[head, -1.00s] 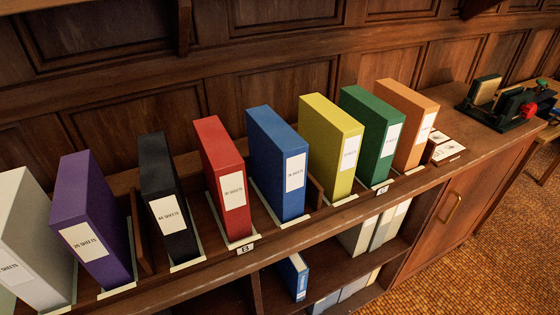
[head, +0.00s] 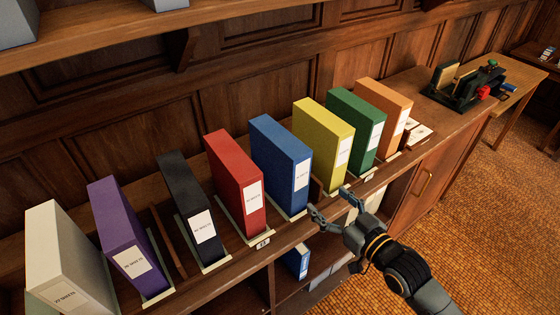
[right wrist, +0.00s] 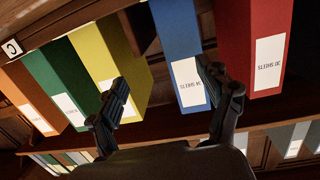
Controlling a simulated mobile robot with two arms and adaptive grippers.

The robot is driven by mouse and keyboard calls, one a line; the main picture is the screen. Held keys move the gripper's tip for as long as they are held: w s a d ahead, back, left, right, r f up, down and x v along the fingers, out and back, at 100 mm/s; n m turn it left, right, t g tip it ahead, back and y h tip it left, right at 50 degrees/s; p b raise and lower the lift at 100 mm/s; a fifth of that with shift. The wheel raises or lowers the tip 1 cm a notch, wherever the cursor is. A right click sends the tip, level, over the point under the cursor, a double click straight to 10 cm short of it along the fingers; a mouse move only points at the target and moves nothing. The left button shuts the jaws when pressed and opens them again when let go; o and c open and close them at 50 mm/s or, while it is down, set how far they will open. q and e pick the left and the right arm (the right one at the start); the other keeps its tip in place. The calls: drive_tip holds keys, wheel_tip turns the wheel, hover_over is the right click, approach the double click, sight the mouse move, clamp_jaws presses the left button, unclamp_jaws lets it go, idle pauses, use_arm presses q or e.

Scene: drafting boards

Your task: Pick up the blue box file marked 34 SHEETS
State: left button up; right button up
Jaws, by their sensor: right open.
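The blue box file (head: 277,165) stands upright on the shelf top between the red and yellow files, a white label on its spine. In the right wrist view the blue file (right wrist: 180,35) appears upside down, its label seeming to read 34 SHEETS. My right gripper (head: 328,204) is open and empty, in front of the shelf edge near the lower right of the blue file. In the right wrist view my right gripper (right wrist: 168,86) has its fingers spread, with the blue spine between them, nearer the right finger. My left gripper is not in view.
The red file (head: 232,180) and yellow file (head: 318,140) stand close on either side. Green (head: 352,115), orange, black (head: 182,190), purple and white files share the row. Low dividers stand between some. A lower shelf holds another blue file (head: 297,262).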

drive_tip(key=n+y, duration=0.1)
drive_tip(key=y, duration=0.1)
approach(304, 168)
drive_tip(key=x, duration=0.3)
drive_tip(key=p+x, duration=0.2)
drive_tip(key=x, duration=0.5)
drive_tip(key=shift+w+a+p, duration=0.15)
drive_tip(key=shift+w+p, duration=0.15)
drive_tip(key=shift+w, duration=0.05)
drive_tip(key=shift+w+a, duration=0.2)
drive_tip(key=shift+w, duration=0.05)
drive_tip(key=shift+w+a+p, duration=0.25)
drive_tip(key=shift+a+p, duration=0.1)
drive_tip(key=shift+p+x, duration=0.8)
drive_tip(key=shift+x, duration=1.5)
drive_tip(key=shift+s+f, duration=0.1)
drive_tip(key=c, duration=1.6)
clamp_jaws()
